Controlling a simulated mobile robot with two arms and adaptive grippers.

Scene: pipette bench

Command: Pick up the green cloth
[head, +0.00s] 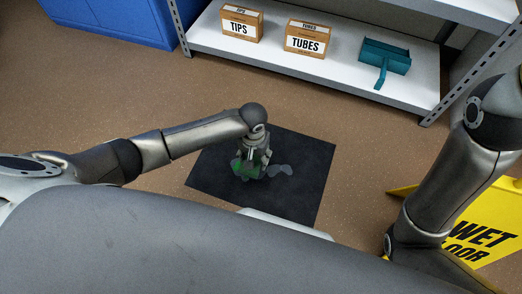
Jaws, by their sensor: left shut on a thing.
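The green cloth (242,168) is a small crumpled piece at the middle of the dark floor mat (308,165). My left gripper (250,170) points down over the mat and is shut on the cloth, which shows around its fingers. Whether the cloth touches the mat or is slightly above it, I cannot tell. Pale grey, wet-looking patches (281,170) lie on the mat just right of the cloth. My right arm is at the right of the view, but its gripper does not show.
A yellow wet floor sign (480,232) is at the right, partly behind my right arm. A white shelf (340,74) at the back holds a TIPS box (241,24), a TUBES box (305,40) and a teal dustpan (385,55). A blue cabinet (115,20) stands back left. Brown floor around the mat is clear.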

